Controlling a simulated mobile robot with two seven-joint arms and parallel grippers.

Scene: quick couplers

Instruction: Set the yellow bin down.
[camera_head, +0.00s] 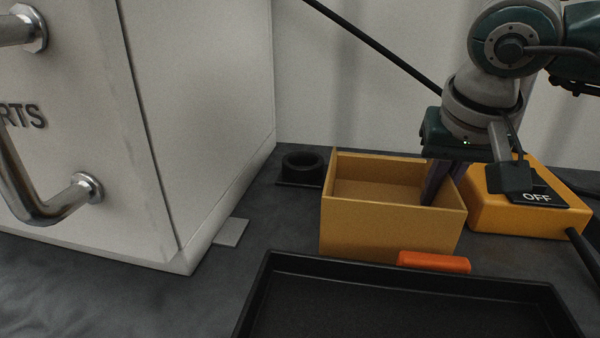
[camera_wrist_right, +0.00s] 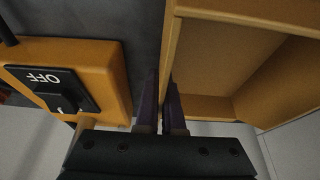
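The yellow bin (camera_head: 385,232) is an open, empty-looking box right of centre in the head view. Its wall and inside also show in the wrist view (camera_wrist_right: 215,58). My right gripper (camera_head: 441,188) comes down over the bin's right wall, with one finger inside and one outside. In the wrist view the fingers (camera_wrist_right: 161,88) are close together with the wall's edge between them. The bin looks level. Its lower front edge is close to the table, but I cannot tell whether it touches. My left gripper is not in view.
A yellow switch box (camera_head: 525,215) marked OFF stands close right of the bin. A black tray (camera_head: 262,290) lies in front, with an orange piece (camera_head: 433,262) at its far rim. A black ring holder (camera_head: 302,168) is behind left. A white cabinet (camera_head: 205,120) stands left.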

